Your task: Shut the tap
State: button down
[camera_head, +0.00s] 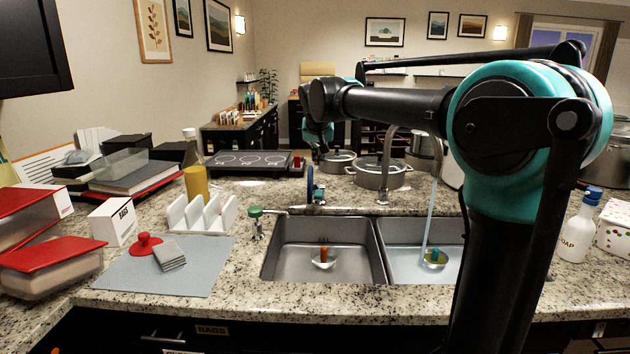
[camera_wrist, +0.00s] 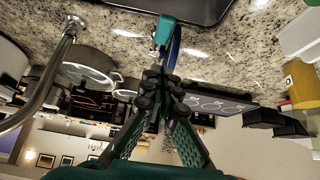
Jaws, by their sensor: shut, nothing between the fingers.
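The tap's tall grey spout (camera_head: 394,150) arches behind the sink, and water (camera_head: 429,215) runs from it into the right basin (camera_head: 400,263). The spout also shows at the left of the wrist view (camera_wrist: 48,80). An upright blue lever (camera_head: 309,181) with a teal part (camera_head: 319,193) stands on the counter behind the left basin. The wrist view shows the blue lever (camera_wrist: 175,45) just beyond my fingertips. My gripper (camera_wrist: 163,82) is shut and empty. Whether it touches the lever I cannot tell. In the head view my gripper (camera_head: 318,152) is small, above and behind the lever.
The left basin (camera_head: 295,255) holds a drain piece with an orange top. A green-topped dispenser (camera_head: 256,222) stands left of the sink. Pots (camera_head: 380,174) and a black hob (camera_head: 248,162) lie behind. A soap bottle (camera_head: 579,228) stands at the right.

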jog(key=w, duration=0.1)
send_over(318, 195)
jog(key=w, duration=0.1)
notch_tip(318, 195, down, 7)
jog(key=shift+w+f, duration=0.15)
jog(key=shift+f, duration=0.05)
notch_tip(318, 195, down, 3)
jog(key=shift+f, duration=0.85)
jog(key=shift+s+f+t, duration=0.5)
jog(key=shift+f+t, duration=0.1)
jog(key=shift+f, duration=0.2)
jog(key=shift+s+f, duration=0.15)
jog(key=shift+f, duration=0.3)
